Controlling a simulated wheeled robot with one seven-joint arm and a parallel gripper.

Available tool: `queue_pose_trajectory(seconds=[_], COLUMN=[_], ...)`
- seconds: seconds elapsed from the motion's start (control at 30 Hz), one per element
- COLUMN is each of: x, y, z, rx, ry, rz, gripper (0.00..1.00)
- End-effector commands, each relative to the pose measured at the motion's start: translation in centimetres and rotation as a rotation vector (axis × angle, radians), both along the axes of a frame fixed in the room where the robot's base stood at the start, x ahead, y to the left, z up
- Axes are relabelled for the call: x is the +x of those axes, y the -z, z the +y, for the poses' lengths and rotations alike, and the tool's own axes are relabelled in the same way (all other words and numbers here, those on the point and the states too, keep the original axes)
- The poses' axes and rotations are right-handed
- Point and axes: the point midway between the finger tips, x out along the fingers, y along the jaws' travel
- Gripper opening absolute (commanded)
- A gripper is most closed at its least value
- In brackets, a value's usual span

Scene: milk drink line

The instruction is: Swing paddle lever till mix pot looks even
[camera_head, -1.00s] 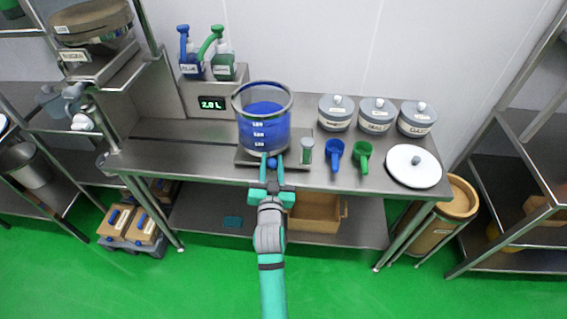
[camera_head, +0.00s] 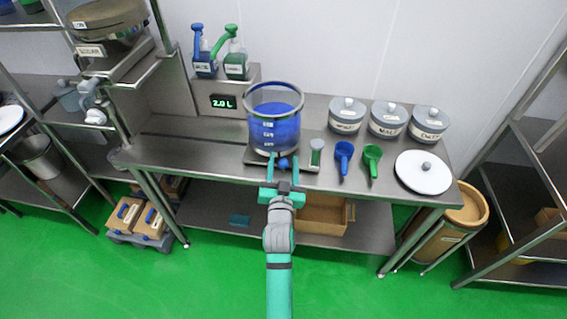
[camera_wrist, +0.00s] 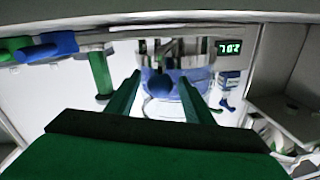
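The mix pot (camera_head: 274,128) is a clear, round vessel holding an even-looking blue liquid, with white level marks on its front. It stands on a metal base on the table. A blue ball knob (camera_head: 284,163), seemingly the paddle lever's end, sits low at the pot's front; it also shows in the wrist view (camera_wrist: 161,86). My gripper (camera_head: 283,158) is in front of the pot, its teal fingers apart on either side of the knob. In the wrist view, a gap shows between the knob and each finger. The rest of the lever and the paddle are hidden or unclear.
A green-capped vial (camera_head: 316,154), a blue scoop (camera_head: 343,155) and a green scoop (camera_head: 372,160) stand right of the pot. The table left of the pot is clear.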

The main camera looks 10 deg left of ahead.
Motion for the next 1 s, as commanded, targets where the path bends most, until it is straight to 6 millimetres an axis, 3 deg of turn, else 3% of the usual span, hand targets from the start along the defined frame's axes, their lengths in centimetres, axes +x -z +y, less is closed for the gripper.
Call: queue_pose_trajectory(seconds=[0.23, 0.7, 1.0], x=[-1.1, -8.7, -10.7], y=[0.1, 0.1, 0.0], z=[-0.1, -0.9, -1.1], rx=[0.0, 0.0, 0.001], ry=[0.0, 0.001, 0.0], rz=[0.0, 0.002, 0.0], gripper=[0.47, 0.47, 0.47])
